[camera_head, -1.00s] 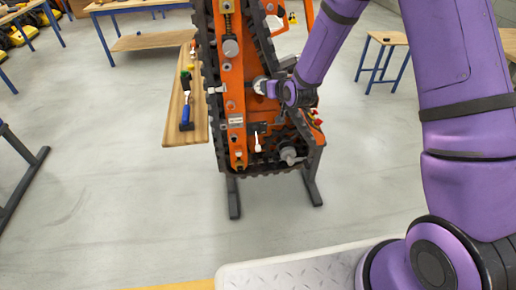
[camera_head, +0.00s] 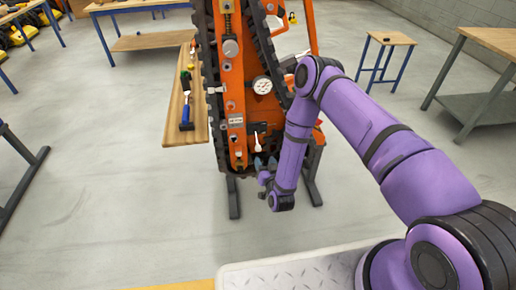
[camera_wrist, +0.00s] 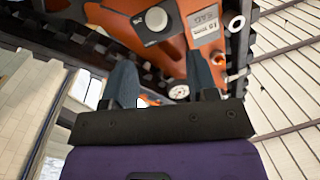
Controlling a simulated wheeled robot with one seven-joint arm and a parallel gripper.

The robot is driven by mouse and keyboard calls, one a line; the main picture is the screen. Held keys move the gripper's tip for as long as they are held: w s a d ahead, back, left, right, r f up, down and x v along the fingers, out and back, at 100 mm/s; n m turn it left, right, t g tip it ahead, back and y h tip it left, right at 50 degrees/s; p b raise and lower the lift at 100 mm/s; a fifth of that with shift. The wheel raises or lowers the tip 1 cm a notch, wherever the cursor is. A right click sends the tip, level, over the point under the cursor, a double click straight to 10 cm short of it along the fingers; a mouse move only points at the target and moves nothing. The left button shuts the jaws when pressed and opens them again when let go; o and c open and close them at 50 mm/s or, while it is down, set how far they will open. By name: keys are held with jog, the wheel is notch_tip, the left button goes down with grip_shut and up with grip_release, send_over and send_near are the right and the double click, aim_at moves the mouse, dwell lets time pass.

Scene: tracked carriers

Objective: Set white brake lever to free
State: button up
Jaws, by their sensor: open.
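The white brake lever (camera_head: 258,143) is a small white handle on a dark plate, low on the orange face of the tracked carrier (camera_head: 236,72). In the head view its handle hangs down. My gripper (camera_head: 265,163) is just below the lever, apart from it, with its fingers pointing up. In the wrist view my gripper (camera_wrist: 162,72) is open and empty, its two dark fingers spread. A pale rounded knob on a black plate (camera_wrist: 155,18) shows beyond the fingertips; I cannot tell whether it is the lever seen end-on.
A white dial gauge (camera_head: 262,86) sits above the lever. A label plate (camera_head: 236,121) is to its left. Black tracks (camera_head: 207,100) flank the orange face. A wooden bench (camera_head: 176,125) with tools stands at left. The floor in front is clear.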

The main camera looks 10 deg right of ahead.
aim_at(259, 151)
jog(key=w, duration=0.3)
jog(key=w+a, duration=0.1)
jog(key=w, duration=0.2)
jog(key=w+f, duration=0.1)
jog(key=w, duration=0.2)
jog(key=shift+w+a, duration=0.15)
jog(key=shift+w, duration=0.2)
jog(key=shift+c, duration=0.4)
grip_shut()
